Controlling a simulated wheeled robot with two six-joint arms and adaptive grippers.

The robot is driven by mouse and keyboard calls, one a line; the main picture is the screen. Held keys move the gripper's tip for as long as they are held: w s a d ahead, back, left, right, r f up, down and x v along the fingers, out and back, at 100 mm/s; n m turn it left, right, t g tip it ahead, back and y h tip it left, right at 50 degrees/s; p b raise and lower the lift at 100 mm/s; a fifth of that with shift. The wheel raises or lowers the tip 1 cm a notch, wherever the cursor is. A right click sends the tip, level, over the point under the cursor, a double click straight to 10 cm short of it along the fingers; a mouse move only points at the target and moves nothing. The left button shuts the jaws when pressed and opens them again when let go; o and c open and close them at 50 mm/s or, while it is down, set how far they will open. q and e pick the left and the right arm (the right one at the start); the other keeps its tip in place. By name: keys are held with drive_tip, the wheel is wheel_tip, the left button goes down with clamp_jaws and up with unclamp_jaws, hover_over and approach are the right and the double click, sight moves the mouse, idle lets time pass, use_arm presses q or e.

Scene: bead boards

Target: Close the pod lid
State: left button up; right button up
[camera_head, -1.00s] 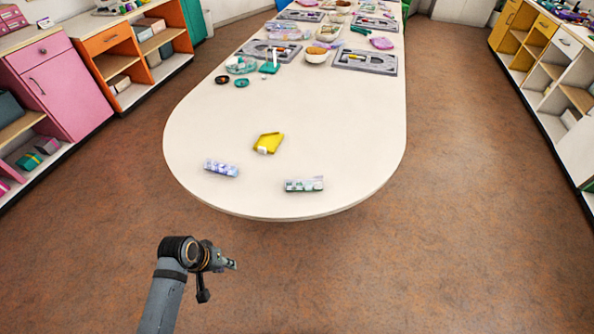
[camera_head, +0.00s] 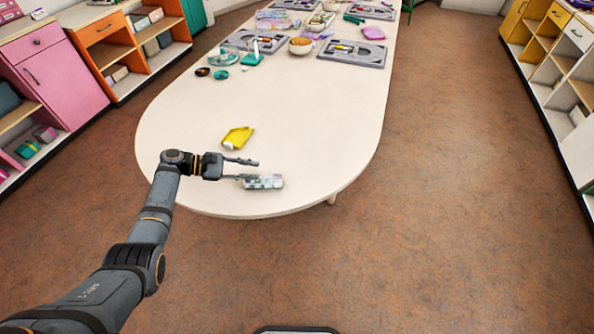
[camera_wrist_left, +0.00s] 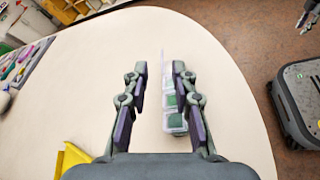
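The pod (camera_head: 263,182) is a small clear case with green contents near the table's front edge. In the left wrist view the pod (camera_wrist_left: 174,120) shows green-filled compartments, and a thin clear strip along its side looks like a raised lid (camera_wrist_left: 163,70). My left gripper (camera_head: 250,170) is open at the pod's left end in the head view. In the left wrist view its fingers stand apart, and the right finger partly covers the pod. Contact cannot be told. My right gripper (camera_wrist_left: 308,17) shows only partly at the wrist view's top right corner; its opening is unclear.
A yellow object (camera_head: 238,138) lies on the white table (camera_head: 290,120) behind my left gripper. Trays (camera_head: 352,53), a bowl (camera_head: 301,46) and teal pieces stand farther back. The table right of the pod is clear. Shelves line both sides.

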sight(277, 174)
use_arm(q)
drive_tip(key=shift+s+a+f, duration=0.1)
drive_tip(key=shift+a, duration=0.25)
drive_tip(key=shift+f, duration=0.15)
drive_tip(key=x, duration=0.9)
drive_tip(key=shift+d+f, duration=0.1)
drive_tip(key=shift+d, duration=0.2)
drive_tip(key=shift+c, duration=0.5)
drive_tip(key=shift+a, duration=0.1)
clamp_jaws()
